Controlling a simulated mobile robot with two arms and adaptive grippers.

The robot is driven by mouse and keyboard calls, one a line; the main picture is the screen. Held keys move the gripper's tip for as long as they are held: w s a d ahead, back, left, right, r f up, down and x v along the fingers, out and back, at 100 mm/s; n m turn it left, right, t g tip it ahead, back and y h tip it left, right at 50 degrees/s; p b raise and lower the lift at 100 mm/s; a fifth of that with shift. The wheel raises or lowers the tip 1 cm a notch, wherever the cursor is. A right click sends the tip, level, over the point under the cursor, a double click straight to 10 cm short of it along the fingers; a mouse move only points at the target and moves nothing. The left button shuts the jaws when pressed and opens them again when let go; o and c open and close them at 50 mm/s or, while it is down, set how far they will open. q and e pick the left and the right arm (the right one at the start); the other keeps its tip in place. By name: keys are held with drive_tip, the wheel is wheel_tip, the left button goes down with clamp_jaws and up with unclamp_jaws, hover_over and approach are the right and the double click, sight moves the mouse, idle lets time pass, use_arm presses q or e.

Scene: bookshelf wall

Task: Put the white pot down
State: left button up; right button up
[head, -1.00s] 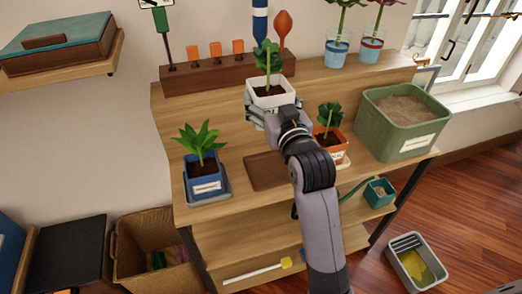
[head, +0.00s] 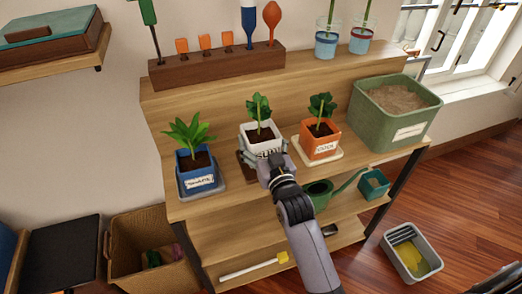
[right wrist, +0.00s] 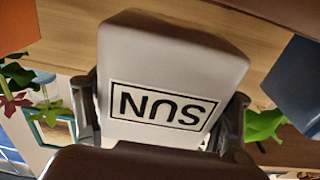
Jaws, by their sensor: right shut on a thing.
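The white pot (head: 262,137) holds dark soil and a leafy green plant. It looks upright, at the middle of the shelf's front tier. My right gripper (head: 264,152) is shut on it from the front, with a finger on each side. In the right wrist view the white pot (right wrist: 170,75) fills the middle, its SUN label upside down. A dark brown mat (head: 244,163) shows partly at the pot's left; the pot and gripper hide the rest. I cannot tell whether the pot touches it. My left gripper is out of view.
A blue pot (head: 197,180) stands on a saucer to the left. An orange pot (head: 319,148) stands close on the right, on a pale saucer (head: 318,160). A green bin (head: 398,128) is farther right. A green watering can (head: 318,194) is on the tier below.

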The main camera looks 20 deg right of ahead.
drive_tip(key=shift+f, duration=1.55)
drive_tip(key=shift+f, duration=0.1)
drive_tip(key=o, duration=1.7)
drive_tip(key=shift+f, duration=0.1)
drive_tip(key=shift+c, duration=0.2)
drive_tip(key=s, duration=1.2)
drive_tip(key=shift+d+b, duration=0.15)
drive_tip(key=shift+b, duration=0.2)
